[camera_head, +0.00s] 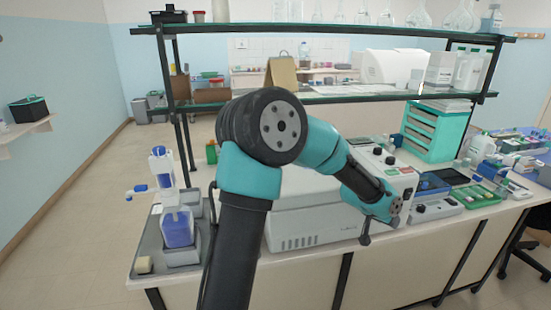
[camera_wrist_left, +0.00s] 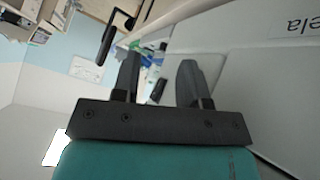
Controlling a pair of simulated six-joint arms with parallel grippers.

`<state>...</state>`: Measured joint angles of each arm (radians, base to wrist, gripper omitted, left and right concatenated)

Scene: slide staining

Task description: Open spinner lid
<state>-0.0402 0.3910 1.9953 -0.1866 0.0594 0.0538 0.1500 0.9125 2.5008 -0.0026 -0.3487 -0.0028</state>
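The spinner (camera_head: 310,225) is a large white box on the bench in the head view, with a control panel (camera_head: 396,170) of dark knobs at its right. My left arm crosses in front of it and hides much of its top, so the lid's state is hard to tell. My left gripper (camera_wrist_left: 158,62) has its two dark fingers apart and nothing held between them. In the wrist view a white face with lettering (camera_wrist_left: 285,28) lies right of the fingers, and a black bar like a handle (camera_wrist_left: 106,40) is at upper left, apart from them. My right gripper is not in view.
A wash bottle with blue liquid (camera_head: 177,228) stands on a grey tray at the left. A teal drawer unit (camera_head: 432,132) and a green-edged rack (camera_head: 474,194) are at the right. Dark-framed glass shelves (camera_head: 330,29) run above the bench.

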